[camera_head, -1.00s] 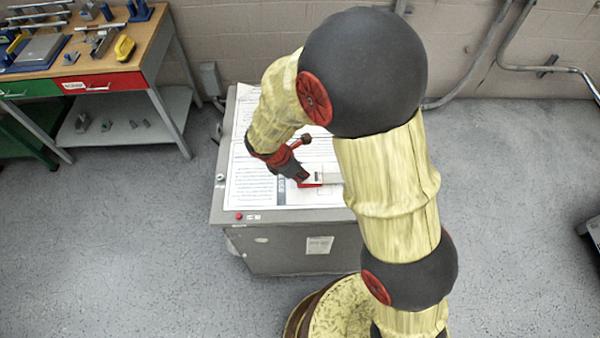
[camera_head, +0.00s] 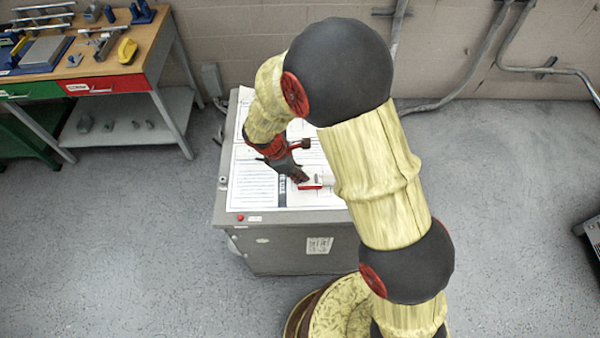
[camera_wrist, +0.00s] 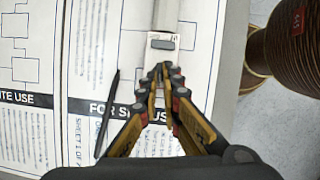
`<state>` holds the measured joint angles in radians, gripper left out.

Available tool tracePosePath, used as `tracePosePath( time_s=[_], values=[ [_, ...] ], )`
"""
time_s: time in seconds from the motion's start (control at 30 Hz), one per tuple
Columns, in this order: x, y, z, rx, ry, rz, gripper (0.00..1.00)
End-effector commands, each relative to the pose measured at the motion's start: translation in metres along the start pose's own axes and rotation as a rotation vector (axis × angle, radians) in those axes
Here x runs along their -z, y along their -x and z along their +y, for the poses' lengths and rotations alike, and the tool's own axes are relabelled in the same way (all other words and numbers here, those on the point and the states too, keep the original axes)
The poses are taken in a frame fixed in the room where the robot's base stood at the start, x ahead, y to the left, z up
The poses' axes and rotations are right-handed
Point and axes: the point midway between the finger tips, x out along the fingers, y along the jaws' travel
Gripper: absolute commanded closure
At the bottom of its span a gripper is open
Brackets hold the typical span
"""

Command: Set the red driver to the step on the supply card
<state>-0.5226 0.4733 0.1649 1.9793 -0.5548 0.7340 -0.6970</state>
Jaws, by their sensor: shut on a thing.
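The red driver (camera_head: 311,187) shows in the head view as a small red and white piece on the papers on top of the grey cabinet. My arm partly covers it. In the wrist view a white body with a grey tab (camera_wrist: 162,44) lies just beyond the fingertips; I take it as part of the driver. My gripper (camera_wrist: 163,72) is at the driver with its fingertips close together. It also shows in the head view (camera_head: 302,178). What is pinched between the tips is mostly hidden. I cannot make out a supply card or a step setting.
Large printed sheets (camera_head: 252,190) cover the grey cabinet (camera_head: 285,250). A thin black pen-like stick (camera_wrist: 108,113) lies on the paper left of my gripper. A workbench (camera_head: 155,50) with tools stands at the back left. The floor around the cabinet is mostly clear.

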Motion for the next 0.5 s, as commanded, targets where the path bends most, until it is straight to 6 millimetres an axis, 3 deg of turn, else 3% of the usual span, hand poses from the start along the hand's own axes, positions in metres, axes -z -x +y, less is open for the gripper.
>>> tracePosePath(
  time_s=[0.5],
  values=[
    [-0.0003,0.0001,0.0026,0.058,-0.149,0.001,1.00]
  ],
)
